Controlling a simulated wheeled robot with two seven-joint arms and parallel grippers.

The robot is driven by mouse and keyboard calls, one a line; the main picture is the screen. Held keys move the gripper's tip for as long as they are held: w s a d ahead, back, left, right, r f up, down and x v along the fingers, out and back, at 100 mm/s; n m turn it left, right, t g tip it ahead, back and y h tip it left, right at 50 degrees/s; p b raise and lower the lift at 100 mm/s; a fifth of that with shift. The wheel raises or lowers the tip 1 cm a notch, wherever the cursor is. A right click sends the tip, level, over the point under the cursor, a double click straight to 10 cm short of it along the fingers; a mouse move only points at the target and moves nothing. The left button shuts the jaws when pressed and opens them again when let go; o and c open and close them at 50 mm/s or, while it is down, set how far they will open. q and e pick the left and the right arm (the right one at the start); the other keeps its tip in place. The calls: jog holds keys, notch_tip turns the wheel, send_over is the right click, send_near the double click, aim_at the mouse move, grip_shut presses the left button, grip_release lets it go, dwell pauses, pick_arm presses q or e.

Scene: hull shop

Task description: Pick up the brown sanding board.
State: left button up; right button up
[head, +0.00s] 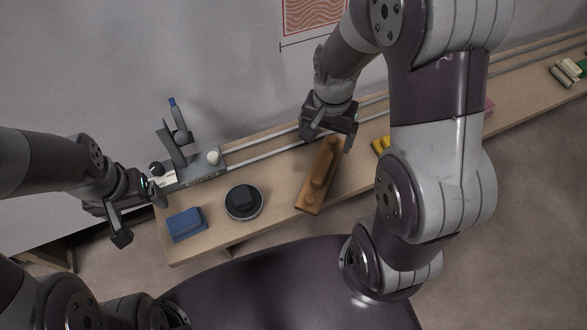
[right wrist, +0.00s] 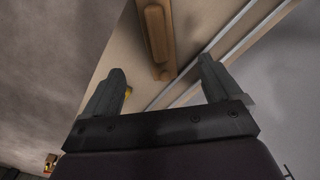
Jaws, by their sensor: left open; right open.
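The brown sanding board (head: 314,189) lies on the wooden bench, long and narrow, with a raised handle along its top. It also shows in the right wrist view (right wrist: 156,38), ahead of and between the fingertips. My right gripper (head: 327,138) is open and empty, just above and beyond the board's far end in the head view. My left gripper (head: 134,213) is open and empty at the left end of the bench, away from the board.
The bench (head: 275,205) runs along the wall with metal rails.

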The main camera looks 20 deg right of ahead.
aim_at(322, 165)
notch_tip(322, 165, down, 8)
jog(key=b, duration=0.2)
jog(key=shift+s+d+r+b, duration=0.1)
jog(key=shift+b, duration=0.2)
jog(key=f, duration=0.1)
jog(key=f+b, duration=0.1)
jog(key=f, duration=0.1)
jog(key=f+b, duration=0.1)
jog(key=shift+s+f, duration=0.2)
jog(key=shift+s, duration=0.05)
jog(key=shift+f, duration=0.3)
